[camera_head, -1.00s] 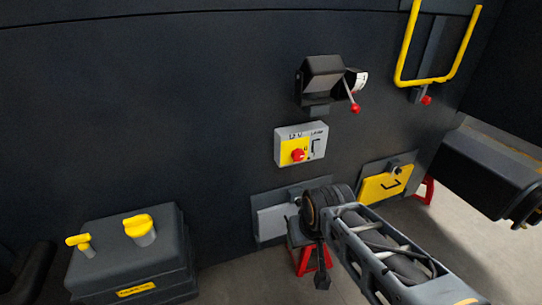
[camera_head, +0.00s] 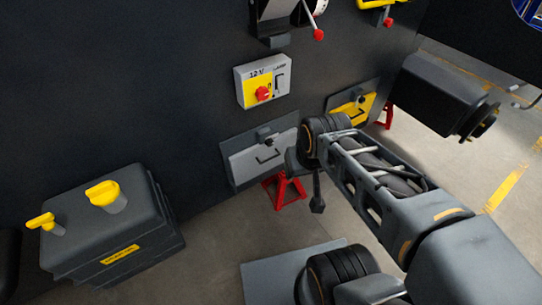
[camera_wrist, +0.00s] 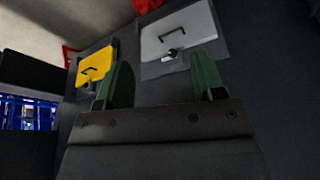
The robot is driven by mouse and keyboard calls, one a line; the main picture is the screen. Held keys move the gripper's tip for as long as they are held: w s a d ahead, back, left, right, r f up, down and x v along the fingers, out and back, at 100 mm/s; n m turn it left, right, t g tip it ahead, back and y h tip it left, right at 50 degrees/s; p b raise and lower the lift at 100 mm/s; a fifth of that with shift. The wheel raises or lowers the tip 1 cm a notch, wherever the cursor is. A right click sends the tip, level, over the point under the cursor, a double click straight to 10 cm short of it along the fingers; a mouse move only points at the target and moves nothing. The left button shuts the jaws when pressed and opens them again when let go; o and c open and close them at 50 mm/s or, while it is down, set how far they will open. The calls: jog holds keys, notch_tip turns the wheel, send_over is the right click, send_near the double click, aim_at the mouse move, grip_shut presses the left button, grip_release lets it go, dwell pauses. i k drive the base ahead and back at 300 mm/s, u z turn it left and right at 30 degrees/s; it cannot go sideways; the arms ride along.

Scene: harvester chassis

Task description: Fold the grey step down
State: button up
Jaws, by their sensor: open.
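The grey step (camera_head: 255,163) is a flat light-grey panel with a dark handle, standing upright against the dark chassis wall in the head view. A small dark latch (camera_head: 265,137) sits at its top edge. The step also shows upside down at the top of the wrist view (camera_wrist: 198,35), with its latch (camera_wrist: 172,54) toward my gripper. My gripper (camera_wrist: 163,76) is open and empty; its two green fingers point toward the step, apart from it. In the head view my arm's end is just right of the step, and the fingers are not clear there.
A yellow panel (camera_head: 361,108) with a handle is to the right. A switch box (camera_head: 262,82) with a red knob is above the step. A red stand (camera_head: 286,190) is below. A dark box with yellow caps (camera_head: 105,228) stands at left. A black cylinder (camera_head: 440,92) projects at right.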

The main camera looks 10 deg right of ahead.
aim_at(249, 164)
jog(key=k, duration=1.3)
jog(key=u, duration=0.75)
jog(key=i, duration=1.35)
jog(key=z, duration=0.55)
jog(key=i, duration=0.4)
jog(key=z, duration=0.35)
